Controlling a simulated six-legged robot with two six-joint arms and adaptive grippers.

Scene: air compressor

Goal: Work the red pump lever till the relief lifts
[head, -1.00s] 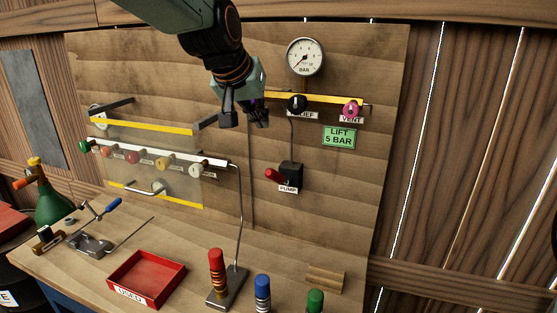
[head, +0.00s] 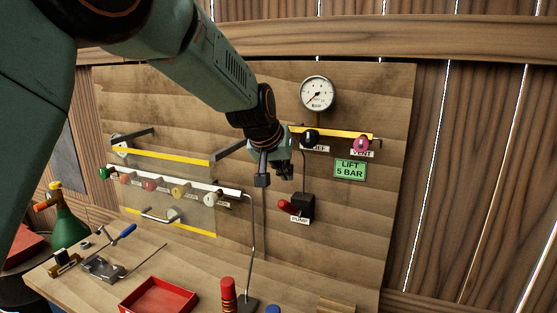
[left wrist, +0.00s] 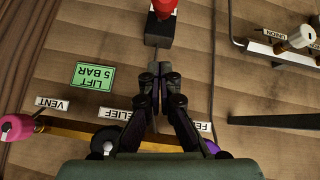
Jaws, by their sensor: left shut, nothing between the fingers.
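The red pump lever (head: 288,207) sticks out to the left of its black pump block (head: 307,206), above the PUMP label on the board. In the left wrist view the lever (left wrist: 163,8) is cut by the top edge. My left gripper (head: 274,176) is shut and empty, up and left of the lever and apart from it. In the wrist view its fingertips (left wrist: 159,74) are together, below the block (left wrist: 158,32). The black relief knob (head: 310,138) is up and right of the gripper. The gauge (head: 318,93) is above; its reading is too small to tell. My right gripper is not in view.
A pink vent knob (head: 362,145) and green "LIFT 5 BAR" sign (head: 350,169) are at right. A white rail (head: 170,183) with several knobs is at left. A red tray (head: 158,281) and upright red-topped piece (head: 228,292) are on the bench below.

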